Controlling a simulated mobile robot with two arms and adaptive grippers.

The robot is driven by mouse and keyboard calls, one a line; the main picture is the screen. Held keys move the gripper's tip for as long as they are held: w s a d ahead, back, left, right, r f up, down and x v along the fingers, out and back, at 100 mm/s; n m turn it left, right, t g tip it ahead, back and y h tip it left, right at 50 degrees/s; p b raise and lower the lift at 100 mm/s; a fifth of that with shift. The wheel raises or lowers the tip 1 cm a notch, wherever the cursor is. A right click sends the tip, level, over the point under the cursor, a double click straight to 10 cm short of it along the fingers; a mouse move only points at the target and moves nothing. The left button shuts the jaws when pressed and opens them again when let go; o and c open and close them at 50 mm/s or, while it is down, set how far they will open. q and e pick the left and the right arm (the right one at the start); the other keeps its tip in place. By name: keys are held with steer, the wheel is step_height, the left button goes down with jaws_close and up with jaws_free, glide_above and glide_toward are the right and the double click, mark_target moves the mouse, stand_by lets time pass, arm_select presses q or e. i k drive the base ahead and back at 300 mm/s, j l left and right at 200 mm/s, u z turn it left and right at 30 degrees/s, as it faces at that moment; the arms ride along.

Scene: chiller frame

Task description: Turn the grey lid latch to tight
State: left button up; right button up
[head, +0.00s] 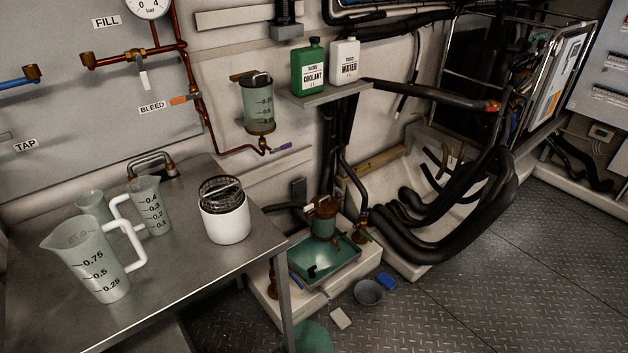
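I cannot make out a grey lid latch for certain. A filter housing (323,218) with a brass-coloured top and a clear greenish bowl stands low at the centre, at the back of a green drip tray (345,262). Its top is small and dark here, so any latch on it and that latch's position cannot be told. Neither of my grippers is in view.
A steel table (190,277) at the left holds measuring jugs (97,262) and a white pot with a wire basket (224,212). Coolant (308,66) and water (344,62) bottles stand on a shelf. Black hoses (470,225) crowd the right. A bowl (369,292) sits on the floor.

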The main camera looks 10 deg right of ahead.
mark_target(340, 194)
steer(key=i+l+u, duration=0.1)
steer(key=l, duration=0.25)
steer(key=i+l+u, duration=0.1)
steer(key=i+l, duration=0.2)
steer(key=i+l+u, duration=0.1)
steer(key=l, duration=0.35)
steer(key=i+l, duration=0.2)
steer(key=l, duration=0.2)
steer(key=i+l+u, duration=0.15)
steer(key=l, duration=0.25)
steer(key=i+l+u, duration=0.1)
steer(key=l, duration=0.3)
steer(key=i, duration=0.05)
